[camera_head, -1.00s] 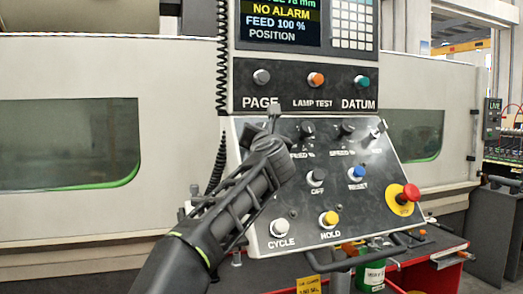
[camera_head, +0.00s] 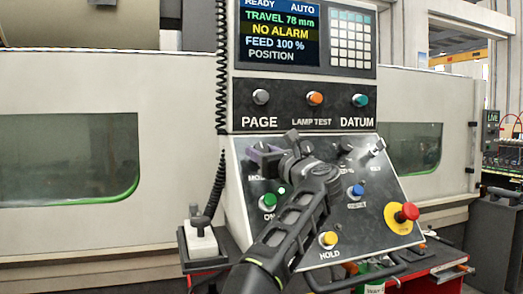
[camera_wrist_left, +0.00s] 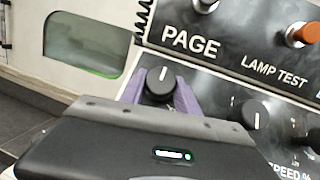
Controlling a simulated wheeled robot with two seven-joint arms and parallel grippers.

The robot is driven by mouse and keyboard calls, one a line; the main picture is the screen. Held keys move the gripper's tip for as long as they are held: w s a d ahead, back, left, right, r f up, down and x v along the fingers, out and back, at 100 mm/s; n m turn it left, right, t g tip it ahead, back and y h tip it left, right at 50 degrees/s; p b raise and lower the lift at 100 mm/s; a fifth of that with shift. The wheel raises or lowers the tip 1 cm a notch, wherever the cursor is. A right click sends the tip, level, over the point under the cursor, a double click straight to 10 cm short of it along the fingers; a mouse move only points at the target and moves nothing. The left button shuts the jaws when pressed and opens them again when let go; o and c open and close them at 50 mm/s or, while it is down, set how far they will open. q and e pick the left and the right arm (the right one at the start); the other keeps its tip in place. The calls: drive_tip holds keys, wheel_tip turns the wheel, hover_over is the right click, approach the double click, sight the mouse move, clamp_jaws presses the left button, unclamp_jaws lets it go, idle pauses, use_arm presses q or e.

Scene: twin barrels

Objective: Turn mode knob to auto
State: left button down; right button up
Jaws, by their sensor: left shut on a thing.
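The mode knob (camera_wrist_left: 160,83) is a round black knob with a white pointer mark, near the upper left of the sloped control panel (camera_head: 330,225). My left gripper (camera_wrist_left: 160,92) has its purple fingers on either side of this knob and is shut on it. In the head view the gripper (camera_head: 265,156) partly hides the knob and its label. The display (camera_head: 278,32) reads "READY", "AUTO" and "NO ALARM". My right gripper is not in view.
Page (camera_head: 261,97), lamp test (camera_head: 315,98) and datum (camera_head: 360,100) buttons sit above the sloped panel. A lit green button (camera_head: 268,200), a yellow hold button (camera_head: 328,239) and a red emergency stop (camera_head: 410,211) are near my left arm. A coiled cable (camera_head: 222,70) hangs at the left.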

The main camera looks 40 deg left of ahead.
use_arm(q)
drive_tip(key=c, duration=0.9)
unclamp_jaws()
drive_tip(key=shift+s+d+f+b, duration=0.1)
drive_tip(key=shift+d+f+b, duration=0.05)
drive_tip(key=shift+d+b, duration=0.15)
drive_tip(key=b+v, duration=0.3)
drive_tip(key=v, duration=0.3)
drive_tip(key=shift+b, duration=0.3)
drive_tip(key=shift+s+d, duration=0.3)
drive_tip(key=shift+d, duration=0.2)
